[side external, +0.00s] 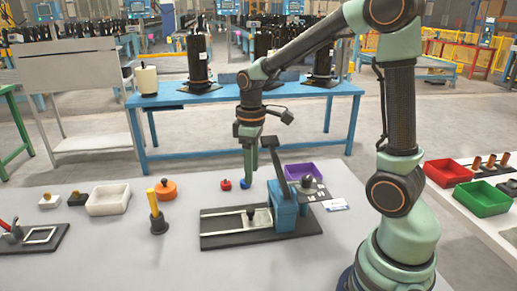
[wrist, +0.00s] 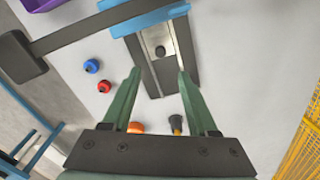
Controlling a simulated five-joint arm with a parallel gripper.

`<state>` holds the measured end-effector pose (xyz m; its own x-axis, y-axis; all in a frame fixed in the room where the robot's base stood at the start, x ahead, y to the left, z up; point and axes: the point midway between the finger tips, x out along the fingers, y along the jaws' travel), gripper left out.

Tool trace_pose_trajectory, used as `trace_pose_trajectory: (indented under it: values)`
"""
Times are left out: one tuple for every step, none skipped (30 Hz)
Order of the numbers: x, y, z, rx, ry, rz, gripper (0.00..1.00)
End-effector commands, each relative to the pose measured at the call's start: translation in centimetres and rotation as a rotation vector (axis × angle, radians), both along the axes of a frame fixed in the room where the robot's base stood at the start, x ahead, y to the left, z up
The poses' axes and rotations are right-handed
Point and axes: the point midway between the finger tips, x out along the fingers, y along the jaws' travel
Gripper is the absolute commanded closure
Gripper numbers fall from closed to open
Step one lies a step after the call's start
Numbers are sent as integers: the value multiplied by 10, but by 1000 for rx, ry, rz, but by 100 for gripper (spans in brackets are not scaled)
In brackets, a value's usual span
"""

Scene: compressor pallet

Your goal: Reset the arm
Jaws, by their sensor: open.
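My gripper (side external: 249,176) hangs from the arm over the far middle of the grey worktop, pointing down behind the blue-and-black press fixture (side external: 285,212). In the wrist view my gripper (wrist: 158,77) has its two green fingers apart, with nothing between the tips but the view of the fixture (wrist: 145,22) and its light slotted plate below. A blue knob-like piece (side external: 245,184) shows by the fingertips in the side view. In the wrist view the blue piece (wrist: 91,66) lies left of the fingers, apart from them, beside a red piece (wrist: 104,87).
A purple bin (side external: 318,168) stands behind the fixture. An orange disc (side external: 166,190), a yellow-handled tool (side external: 152,198) and a white tray (side external: 108,201) sit to the left. Red (side external: 447,172) and green (side external: 483,201) bins stand on the right-hand table.

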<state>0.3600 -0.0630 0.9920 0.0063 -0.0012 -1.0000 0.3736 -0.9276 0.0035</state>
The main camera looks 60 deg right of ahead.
Motion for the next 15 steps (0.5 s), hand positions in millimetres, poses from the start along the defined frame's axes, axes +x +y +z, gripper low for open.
trace_pose_trajectory:
  values:
    - [-1,2,5,-3,-17,-7,41]
    - [-3,4,9,-4,-28,-16,41]
    - [-5,7,15,-6,-48,-30,41]
    - [-7,10,20,-8,-66,-43,41]
    - [-10,13,26,-9,-86,-56,41]
    - [-14,17,33,-10,-114,-78,41]
    - [-17,20,39,-10,-137,-96,41]
    - [-20,23,44,-8,-160,-114,41]
    - [-25,27,51,-5,-191,-136,41]
    - [-29,30,55,-3,-213,-155,41]
    - [-32,33,59,1,-234,-172,41]
    - [-37,37,64,7,-263,-195,41]
    - [-41,40,68,13,-286,-212,41]
    - [-45,43,72,18,-308,-229,41]
    - [-49,46,75,27,-335,-250,41]
